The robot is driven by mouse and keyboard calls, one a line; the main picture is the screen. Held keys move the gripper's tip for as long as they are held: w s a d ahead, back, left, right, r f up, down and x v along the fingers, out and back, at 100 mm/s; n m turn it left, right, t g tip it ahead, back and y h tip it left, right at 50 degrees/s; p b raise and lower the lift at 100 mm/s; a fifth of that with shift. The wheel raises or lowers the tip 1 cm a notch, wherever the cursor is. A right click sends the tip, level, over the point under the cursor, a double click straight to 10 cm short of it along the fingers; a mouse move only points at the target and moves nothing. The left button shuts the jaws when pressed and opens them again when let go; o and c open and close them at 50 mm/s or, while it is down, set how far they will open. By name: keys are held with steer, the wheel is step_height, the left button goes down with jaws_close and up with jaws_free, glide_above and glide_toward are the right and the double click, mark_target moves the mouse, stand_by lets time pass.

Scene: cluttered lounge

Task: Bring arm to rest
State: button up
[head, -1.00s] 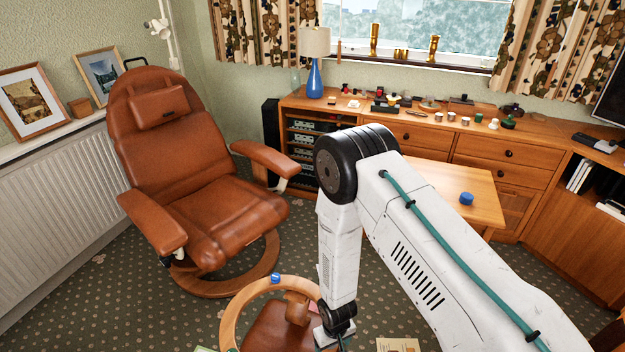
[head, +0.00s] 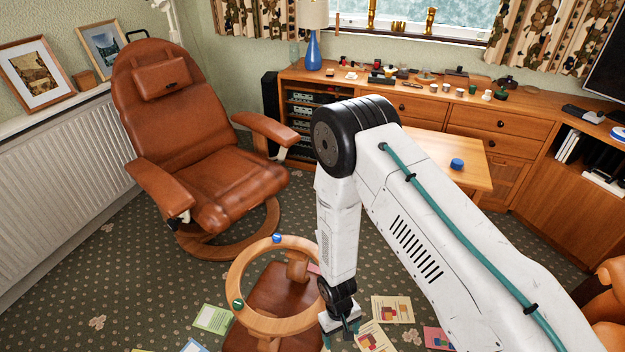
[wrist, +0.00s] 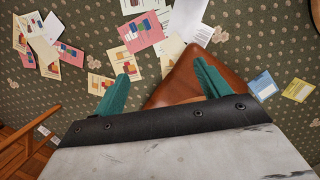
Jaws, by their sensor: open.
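My white arm with black joints reaches in from the lower right of the head view and bends down at its elbow. My gripper (head: 341,333) hangs low beside the brown leather footstool (head: 285,290). In the wrist view my gripper (wrist: 162,85) shows two teal fingers spread wide apart. It is open, with nothing between the fingers. A brown leather corner of the footstool (wrist: 180,80) shows beyond and between the fingers. I cannot tell the exact height of the fingers above it. In the head view the fingers are partly cut off by the lower edge.
A brown recliner (head: 195,150) stands at the left. Papers (head: 392,309) are scattered on the patterned carpet. A small table (head: 440,150) with a blue object (head: 457,164) stands behind my arm. A cluttered sideboard (head: 520,125) lines the back.

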steer(key=d+r+m+g, duration=0.1)
steer(key=d+r, duration=0.3)
steer(key=r, duration=1.3)
steer(key=d+r+m+g, duration=0.1)
steer(key=d+r, duration=0.2)
steer(key=r, duration=1.4)
steer(key=s+d+r+m+t, duration=0.1)
steer(key=s+d+r+t, duration=0.1)
steer(key=r, duration=0.6)
steer(key=s+d+r+m+t, duration=0.1)
steer(key=s+d+r, duration=0.4)
steer(key=s+r, duration=0.2)
steer(key=s+d+r+m+t+y, duration=0.1)
steer(key=s+d+r, duration=0.3)
steer(key=r, duration=0.6)
steer(key=shift+s+t, duration=0.55)
steer(key=shift+t, duration=0.25)
